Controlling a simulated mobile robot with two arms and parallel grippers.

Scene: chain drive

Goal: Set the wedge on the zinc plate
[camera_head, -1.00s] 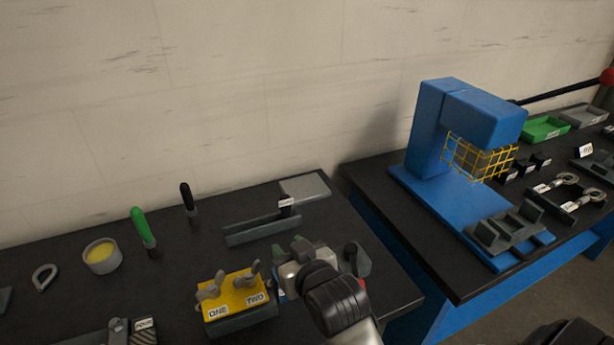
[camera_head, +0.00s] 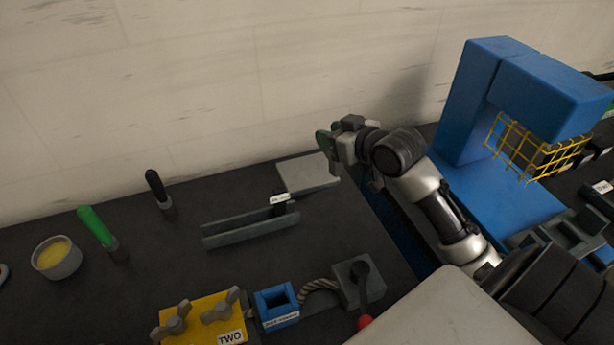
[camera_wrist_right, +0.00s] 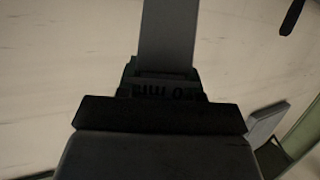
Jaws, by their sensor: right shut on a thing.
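The zinc plate appears to be the light grey flat plate (camera_head: 308,174) at the back right of the dark bench. My right gripper (camera_head: 328,148) is above and just beyond the plate's back right corner. It is shut on a grey tapering piece, seemingly the wedge (camera_wrist_right: 167,38), which extends from the jaws in the right wrist view. In the head view the piece is mostly hidden by the gripper, and I cannot tell whether it touches the plate. My left gripper is not in view.
A blue socket (camera_head: 277,305), a rope and a grey lever block (camera_head: 352,290) are in front. Green (camera_head: 97,226) and black (camera_head: 158,188) handles stand left. The blue press (camera_head: 540,95) stands right.

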